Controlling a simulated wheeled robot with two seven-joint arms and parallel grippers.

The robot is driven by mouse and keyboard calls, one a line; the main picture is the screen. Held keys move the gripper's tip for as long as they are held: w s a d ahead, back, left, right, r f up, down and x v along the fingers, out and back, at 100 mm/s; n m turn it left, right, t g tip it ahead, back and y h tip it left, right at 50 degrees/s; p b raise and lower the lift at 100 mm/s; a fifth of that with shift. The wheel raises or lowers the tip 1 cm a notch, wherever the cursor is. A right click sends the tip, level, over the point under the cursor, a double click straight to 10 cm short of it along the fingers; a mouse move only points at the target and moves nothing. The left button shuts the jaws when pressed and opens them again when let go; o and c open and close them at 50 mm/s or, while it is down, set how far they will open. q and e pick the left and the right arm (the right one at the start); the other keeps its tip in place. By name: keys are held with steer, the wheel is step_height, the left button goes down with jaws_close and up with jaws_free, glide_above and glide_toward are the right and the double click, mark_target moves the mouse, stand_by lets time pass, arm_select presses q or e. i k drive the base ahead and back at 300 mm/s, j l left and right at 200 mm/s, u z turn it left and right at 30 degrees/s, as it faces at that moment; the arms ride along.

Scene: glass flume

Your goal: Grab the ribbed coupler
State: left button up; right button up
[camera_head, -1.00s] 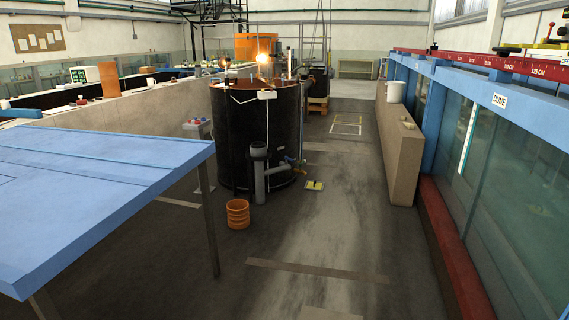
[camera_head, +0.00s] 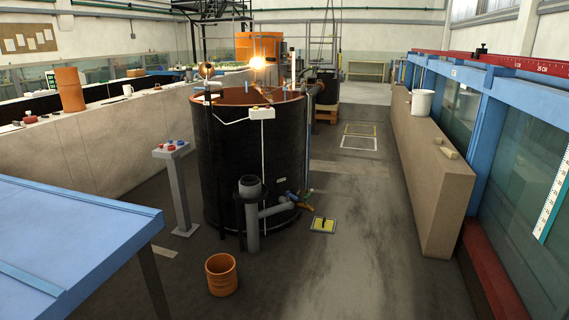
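An orange ribbed coupler (camera_head: 221,275), short and hollow with an open top, stands upright on the floor in front of the large black tank (camera_head: 252,165). It lies to the right of the blue table's leg, clear of it. A second orange cylinder (camera_head: 70,89), taller, stands on top of the long low wall at the left; whether it is ribbed is hard to tell. Neither of my grippers is in view, and nothing touches the coupler.
A blue table (camera_head: 75,235) fills the lower left. A grey pedestal with buttons (camera_head: 177,190) and a grey pipe (camera_head: 252,215) stand behind the coupler. A yellow floor plate (camera_head: 323,225) lies right of the tank. Open floor runs between tank and beige wall (camera_head: 430,180).

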mark_target(220, 268)
steer(key=i, duration=1.1)
steer(key=i+u, duration=0.1)
steer(key=i, duration=0.95)
steer(key=l, duration=0.1)
